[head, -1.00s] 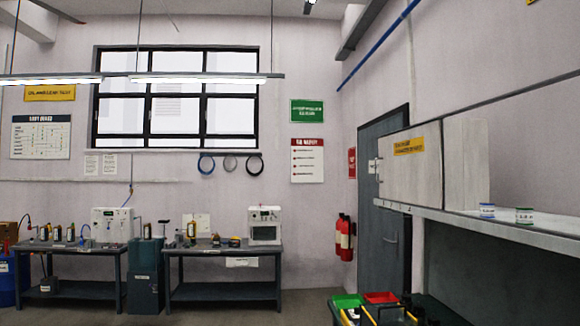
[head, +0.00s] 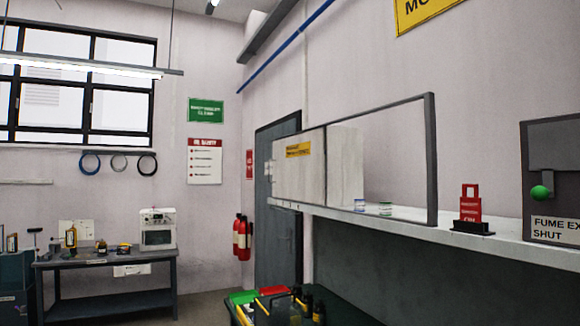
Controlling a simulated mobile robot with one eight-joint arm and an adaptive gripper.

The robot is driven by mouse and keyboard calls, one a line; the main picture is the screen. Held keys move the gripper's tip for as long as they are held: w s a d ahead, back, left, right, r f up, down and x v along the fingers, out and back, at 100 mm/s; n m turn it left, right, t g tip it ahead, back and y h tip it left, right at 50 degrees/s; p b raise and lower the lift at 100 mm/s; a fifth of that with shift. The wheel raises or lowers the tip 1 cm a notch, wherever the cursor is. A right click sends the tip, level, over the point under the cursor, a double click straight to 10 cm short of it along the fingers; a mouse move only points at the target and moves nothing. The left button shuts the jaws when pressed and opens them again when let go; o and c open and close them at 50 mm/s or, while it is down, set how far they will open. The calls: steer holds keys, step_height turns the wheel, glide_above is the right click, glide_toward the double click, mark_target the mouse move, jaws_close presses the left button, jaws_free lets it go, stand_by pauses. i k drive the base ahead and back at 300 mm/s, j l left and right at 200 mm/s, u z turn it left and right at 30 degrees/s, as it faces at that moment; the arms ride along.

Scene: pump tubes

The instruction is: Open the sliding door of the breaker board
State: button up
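No panel in the head view carries a label that I can read as breaker board. A long dark-framed case (head: 431,160) stands on the wall shelf at the right. Pale panels (head: 345,165) with a yellow label (head: 298,149) cover its left part. Its right part shows the wall and two small labelled jars (head: 385,209). I cannot tell whether a panel slides or whether this is the breaker board. My gripper is not in view.
A grey box (head: 553,165) with a green knob and a partly cut-off "FUME EX… SHUT" label is at the right edge. A red tag stand (head: 470,208) sits on the shelf (head: 410,232). A dark bench with bins is below. A workbench (head: 105,265) stands at left.

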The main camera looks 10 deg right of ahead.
mark_target(298, 161)
steer(key=i+j+u, duration=0.15)
steer(key=i+u, duration=0.15)
steer(key=i, duration=0.25)
steer(key=i+u, duration=0.3)
steer(key=i, duration=1.85)
